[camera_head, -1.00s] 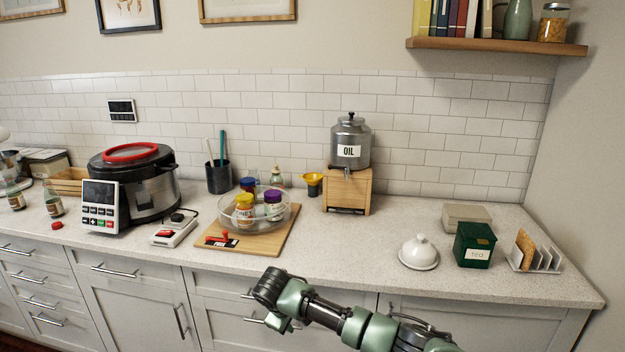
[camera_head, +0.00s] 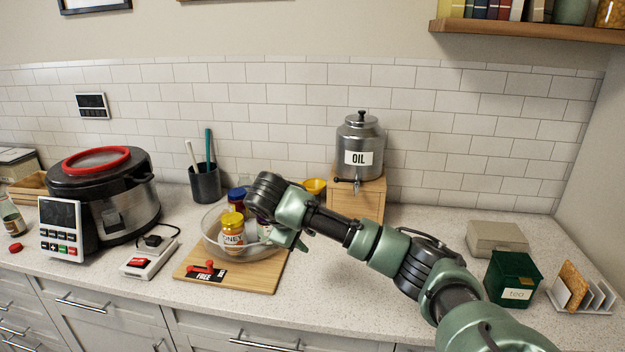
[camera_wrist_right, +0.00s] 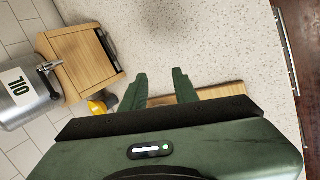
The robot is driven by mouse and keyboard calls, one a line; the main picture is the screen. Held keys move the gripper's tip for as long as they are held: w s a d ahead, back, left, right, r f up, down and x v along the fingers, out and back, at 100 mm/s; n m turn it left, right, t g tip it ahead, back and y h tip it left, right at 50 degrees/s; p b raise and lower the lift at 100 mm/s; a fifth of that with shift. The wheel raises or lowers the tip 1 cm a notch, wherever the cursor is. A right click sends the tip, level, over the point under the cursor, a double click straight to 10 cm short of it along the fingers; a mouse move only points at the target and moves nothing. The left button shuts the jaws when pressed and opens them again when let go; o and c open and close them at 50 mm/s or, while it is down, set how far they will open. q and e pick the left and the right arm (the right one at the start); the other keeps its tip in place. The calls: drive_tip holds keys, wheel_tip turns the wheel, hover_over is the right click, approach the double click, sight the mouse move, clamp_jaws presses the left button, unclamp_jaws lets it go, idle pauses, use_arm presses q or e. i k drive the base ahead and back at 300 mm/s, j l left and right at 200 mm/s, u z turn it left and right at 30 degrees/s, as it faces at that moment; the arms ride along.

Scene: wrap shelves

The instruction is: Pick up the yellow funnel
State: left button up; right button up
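The yellow funnel (camera_head: 315,185) is at the back of the counter, left of the oil dispenser's wooden stand. My right arm hides its lower part in the head view. In the right wrist view the funnel (camera_wrist_right: 97,107) shows at the left, outside my fingers and partly hidden by the gripper body. My right gripper (camera_head: 291,242) is over the counter, in front of the funnel and beside the glass bowl. In the right wrist view its fingers (camera_wrist_right: 159,78) are apart with nothing held between them. My left gripper is not in view.
The oil dispenser (camera_head: 360,146) stands on a wooden stand (camera_head: 370,196). A glass bowl (camera_head: 212,236) with jars sits on a wooden board (camera_head: 262,278). A dark pen cup (camera_head: 205,184), a cooker (camera_head: 125,205) and a green tea box (camera_head: 512,280) are nearby.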

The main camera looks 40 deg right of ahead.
sight(314, 186)
drive_tip(key=i+l, duration=0.95)
drive_tip(key=l, duration=0.15)
